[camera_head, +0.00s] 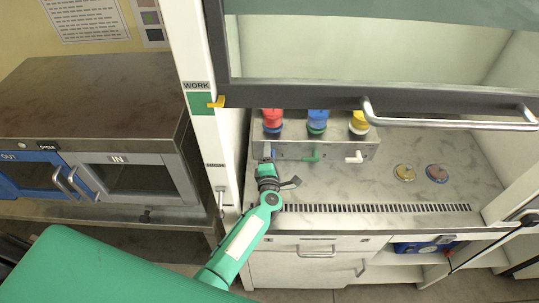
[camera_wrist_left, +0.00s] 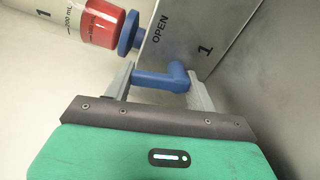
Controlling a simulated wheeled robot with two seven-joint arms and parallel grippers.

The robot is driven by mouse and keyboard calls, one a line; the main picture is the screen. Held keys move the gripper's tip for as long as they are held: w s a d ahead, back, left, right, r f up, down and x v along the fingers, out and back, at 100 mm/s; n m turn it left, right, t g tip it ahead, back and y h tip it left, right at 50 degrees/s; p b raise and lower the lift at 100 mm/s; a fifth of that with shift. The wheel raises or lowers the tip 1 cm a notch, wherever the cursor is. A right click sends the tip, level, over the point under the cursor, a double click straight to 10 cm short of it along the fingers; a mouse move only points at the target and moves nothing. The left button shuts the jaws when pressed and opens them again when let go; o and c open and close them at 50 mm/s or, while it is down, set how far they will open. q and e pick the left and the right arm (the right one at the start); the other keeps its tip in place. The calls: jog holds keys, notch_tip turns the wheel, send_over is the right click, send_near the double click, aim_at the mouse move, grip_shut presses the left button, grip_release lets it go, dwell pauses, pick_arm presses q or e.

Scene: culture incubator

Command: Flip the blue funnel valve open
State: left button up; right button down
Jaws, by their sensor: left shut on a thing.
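The blue valve handle (camera_wrist_left: 160,78) is an L-shaped lever on the front of the steel manifold (camera_wrist_left: 215,40), beside the printed words OPEN and 1. In the head view the blue handle (camera_head: 267,151) is at the manifold's left end, below the red funnel (camera_head: 272,118). My left gripper (camera_head: 268,162) reaches in from below and its jaws are shut on the blue handle; in the wrist view its fingers (camera_wrist_left: 160,88) stand on both sides of it. A blue-topped funnel (camera_head: 318,117) stands mid-manifold, above a green handle (camera_head: 311,155). My right gripper is not in view.
A yellow funnel (camera_head: 359,122) and a white handle (camera_head: 354,157) are at the manifold's right. The raised sash with its bar handle (camera_head: 450,122) hangs above. Two round discs (camera_head: 404,172) lie on the worktop at right. The cabinet's side post (camera_head: 205,130) is close at left.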

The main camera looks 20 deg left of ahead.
pick_arm(q)
jog(key=shift+d+r+m+p, duration=0.2)
jog(key=shift+m+p, duration=0.35)
jog(key=shift+m, duration=0.35)
jog(key=shift+f+m, duration=0.2)
jog(key=shift+m, duration=0.2)
jog(key=o, duration=1)
